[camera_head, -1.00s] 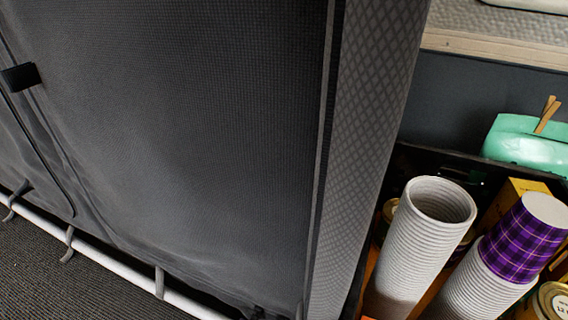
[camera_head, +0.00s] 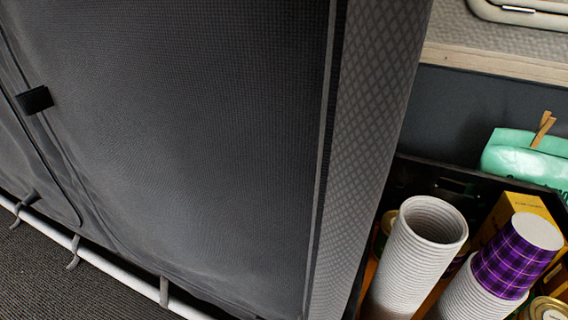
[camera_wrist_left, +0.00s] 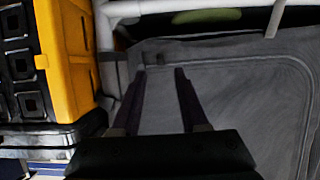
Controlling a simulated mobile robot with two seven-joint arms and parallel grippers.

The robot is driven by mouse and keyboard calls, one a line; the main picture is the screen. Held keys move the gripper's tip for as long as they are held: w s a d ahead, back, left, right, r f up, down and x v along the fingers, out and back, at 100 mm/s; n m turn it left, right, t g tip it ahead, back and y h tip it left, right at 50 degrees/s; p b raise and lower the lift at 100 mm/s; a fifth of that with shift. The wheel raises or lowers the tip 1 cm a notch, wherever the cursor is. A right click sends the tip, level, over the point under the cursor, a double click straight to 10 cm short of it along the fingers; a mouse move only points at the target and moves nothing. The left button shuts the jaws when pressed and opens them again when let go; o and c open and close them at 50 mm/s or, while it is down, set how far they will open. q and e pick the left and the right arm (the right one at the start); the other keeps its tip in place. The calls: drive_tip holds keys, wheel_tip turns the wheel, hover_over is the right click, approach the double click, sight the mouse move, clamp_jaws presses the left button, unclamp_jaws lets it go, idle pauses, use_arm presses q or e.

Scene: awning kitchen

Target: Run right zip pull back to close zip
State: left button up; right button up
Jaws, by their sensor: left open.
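A dark grey fabric panel (camera_head: 190,130) fills the left of the head view. A seam curves down its left side, with a black tab (camera_head: 34,100) on it; I cannot tell whether this tab is the zip pull. In the left wrist view my left gripper (camera_wrist_left: 159,74) is open, its two dark fingers apart with nothing seen between them. Grey fabric (camera_wrist_left: 235,90) with a curved seam at the right lies beyond it. A small dark piece (camera_wrist_left: 152,58) shows just past the fingertips, too small to identify. My right gripper is in neither view.
A white rail (camera_head: 95,258) with hanging straps runs along the panel's bottom. A patterned grey post (camera_head: 370,120) borders the panel. Right of it, a dark crate holds a ribbed tube (camera_head: 415,250) and purple checked cups (camera_head: 515,260). A yellow-and-black crate (camera_wrist_left: 65,45) stands left in the wrist view.

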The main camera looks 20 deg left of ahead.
use_arm(q)
drive_tip(key=p+v, duration=0.1)
drive_tip(key=v, duration=0.4)
drive_tip(key=shift+s, duration=0.15)
